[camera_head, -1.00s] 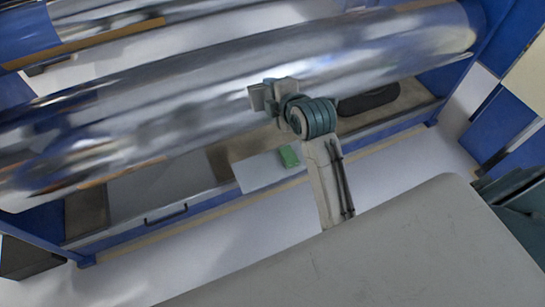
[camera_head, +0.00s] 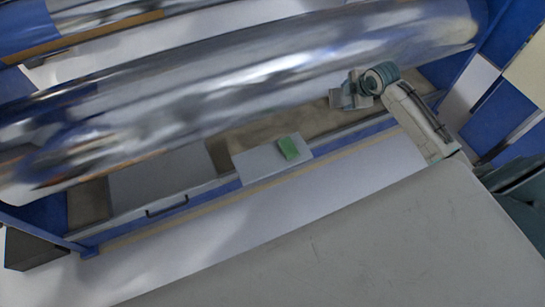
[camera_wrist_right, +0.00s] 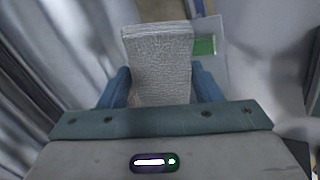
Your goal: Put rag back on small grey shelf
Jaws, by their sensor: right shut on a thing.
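The rag is a light grey, textured cloth (camera_wrist_right: 158,60) held between the two blue fingers of my right gripper (camera_wrist_right: 160,78) in the right wrist view. In the head view, my right gripper (camera_head: 354,88) is in front of the big roller's lower edge, with the grey rag (camera_head: 338,99) at its tip. The small grey shelf (camera_head: 252,168) is a pale plate below and left of the gripper, with a green item (camera_head: 288,148) on it. The green item also shows just beyond the rag in the right wrist view (camera_wrist_right: 205,45). My left gripper is not in view.
A large shiny film roller (camera_head: 230,95) runs across above the shelf. A blue frame beam (camera_head: 360,131) runs along the machine's lower front, with a drawer-like panel and black handle (camera_head: 167,206) at left. The pale floor (camera_head: 230,225) in front is clear.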

